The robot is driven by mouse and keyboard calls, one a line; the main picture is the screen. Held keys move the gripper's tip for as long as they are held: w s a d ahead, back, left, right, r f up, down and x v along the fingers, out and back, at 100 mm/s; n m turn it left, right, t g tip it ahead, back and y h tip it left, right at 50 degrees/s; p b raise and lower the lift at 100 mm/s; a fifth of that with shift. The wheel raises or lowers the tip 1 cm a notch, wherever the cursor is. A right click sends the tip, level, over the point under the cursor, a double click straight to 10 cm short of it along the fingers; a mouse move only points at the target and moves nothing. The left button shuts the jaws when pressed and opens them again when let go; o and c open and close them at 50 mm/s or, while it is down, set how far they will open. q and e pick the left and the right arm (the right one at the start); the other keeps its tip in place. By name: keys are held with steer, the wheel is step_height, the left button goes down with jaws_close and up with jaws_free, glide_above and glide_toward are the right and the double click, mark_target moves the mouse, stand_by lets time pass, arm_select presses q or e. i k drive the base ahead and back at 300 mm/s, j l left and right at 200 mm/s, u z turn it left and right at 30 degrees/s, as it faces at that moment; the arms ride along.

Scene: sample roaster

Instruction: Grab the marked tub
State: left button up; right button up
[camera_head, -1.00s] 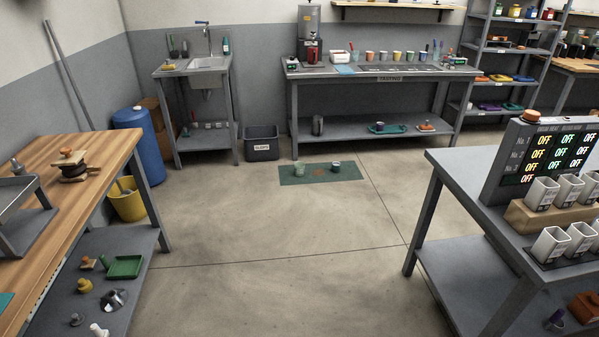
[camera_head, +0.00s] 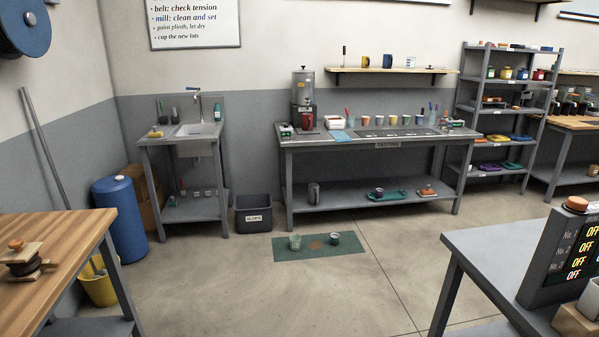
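A dark grey tub (camera_head: 253,227) with a white label that appears to read "SLOPS" stands upright on the floor by the back wall. It sits between the sink stand (camera_head: 184,193) and the tasting table (camera_head: 375,147). Its top is open, and its inside is dark. Neither of my grippers is in view.
A green mat (camera_head: 319,250) with two cups lies on the floor in front and right of the tub. A wooden-topped bench (camera_head: 70,250) is at near left, and a grey table (camera_head: 490,255) with a display panel at near right.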

mark_target(295, 238)
steer(key=i+u, duration=0.2)
steer(key=i, duration=2.3)
